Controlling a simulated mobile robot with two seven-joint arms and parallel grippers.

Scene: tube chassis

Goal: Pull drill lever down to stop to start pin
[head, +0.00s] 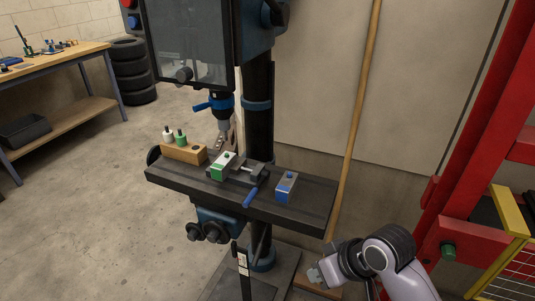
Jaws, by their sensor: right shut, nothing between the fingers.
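The drill press head (195,40) stands at the top centre, dark, with a clear guard in front. A black lever-like part (277,12) is on the head's right side, cut off by the top edge; I cannot tell for sure that it is the drill lever. The chuck (222,118) hangs below the head, with a blue handle (201,106) at its left. The start pin cannot be made out. My right gripper (316,275) is at the lower right, shut and empty, well below the head and apart from it. My left gripper is out of view.
The drill table (315,200) bears a vise (245,174) with a blue handle, a wooden block (184,153) and a grey-blue block (287,187). A wooden pole (355,115) leans behind. A red frame (480,120) stands at right.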

